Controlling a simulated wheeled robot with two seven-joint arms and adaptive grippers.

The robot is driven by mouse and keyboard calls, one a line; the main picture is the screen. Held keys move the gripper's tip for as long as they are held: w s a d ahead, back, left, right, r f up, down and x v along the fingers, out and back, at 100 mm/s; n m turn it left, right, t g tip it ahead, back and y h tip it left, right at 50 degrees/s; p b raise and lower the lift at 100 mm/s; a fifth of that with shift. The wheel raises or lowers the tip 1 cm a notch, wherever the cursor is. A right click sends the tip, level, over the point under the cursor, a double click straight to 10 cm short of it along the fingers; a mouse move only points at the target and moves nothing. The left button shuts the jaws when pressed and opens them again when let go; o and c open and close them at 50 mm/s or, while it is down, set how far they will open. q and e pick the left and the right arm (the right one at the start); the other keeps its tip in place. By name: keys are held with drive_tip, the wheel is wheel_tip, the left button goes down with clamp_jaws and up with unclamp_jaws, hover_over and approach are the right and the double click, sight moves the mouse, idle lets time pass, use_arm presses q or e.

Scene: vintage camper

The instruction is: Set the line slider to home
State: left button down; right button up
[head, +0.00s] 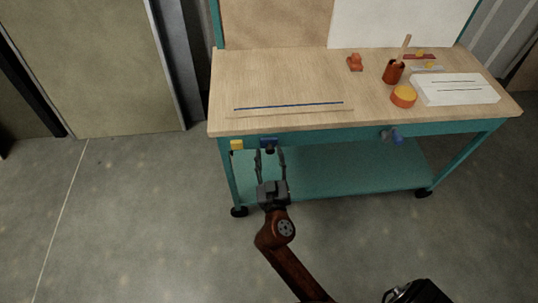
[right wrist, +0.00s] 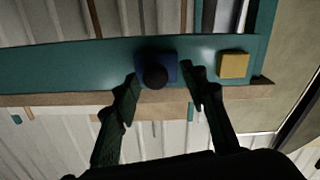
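A blue block (head: 268,142) with a dark round knob (head: 270,150) sits on the teal front rail of the workbench, near its left end. The frames do not make certain that it is the line slider. It also shows in the right wrist view, where the knob (right wrist: 155,77) covers part of the blue block (right wrist: 171,62). My right gripper (head: 271,154) is open and reaches up to the rail. In the right wrist view its fingers (right wrist: 161,82) stand on either side of the knob, apart, with no clear contact. My left gripper is not in view.
A yellow square (head: 236,145) is on the rail left of the blue block. Blue and grey knobs (head: 391,136) stick out farther right. The benchtop (head: 290,75) holds a blue strip (head: 288,106), a cup (head: 393,73) and a white panel (head: 460,97). A teal lower shelf (head: 350,170) lies below.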

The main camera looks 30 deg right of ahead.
wheel_tip(320, 180, up, 10)
idle(0.6)
drive_tip(key=shift+d, duration=0.1)
